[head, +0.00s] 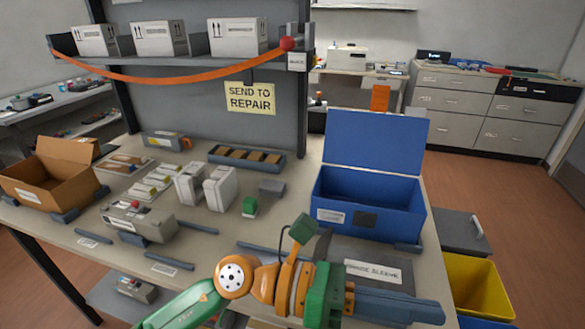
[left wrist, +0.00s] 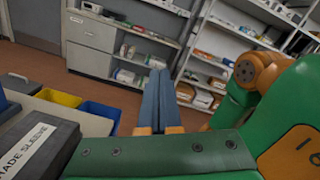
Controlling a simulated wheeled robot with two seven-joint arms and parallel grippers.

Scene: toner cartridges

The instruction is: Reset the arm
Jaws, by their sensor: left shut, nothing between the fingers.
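My left gripper (head: 432,311) reaches across the front edge of the table, pointing right. Its blue fingers are closed together with nothing between them. In the left wrist view the shut fingers (left wrist: 157,88) point out over the floor toward shelves, away from the table. My right gripper is not in view. No object is held.
A grey table (head: 225,241) holds an open blue box (head: 345,205), a cardboard box (head: 45,185), a grey device (head: 138,222), white cartons (head: 220,190) and a dark sleeve tray (head: 345,258). A yellow bin (head: 475,285) stands on the floor at right. Several shelves line the wall.

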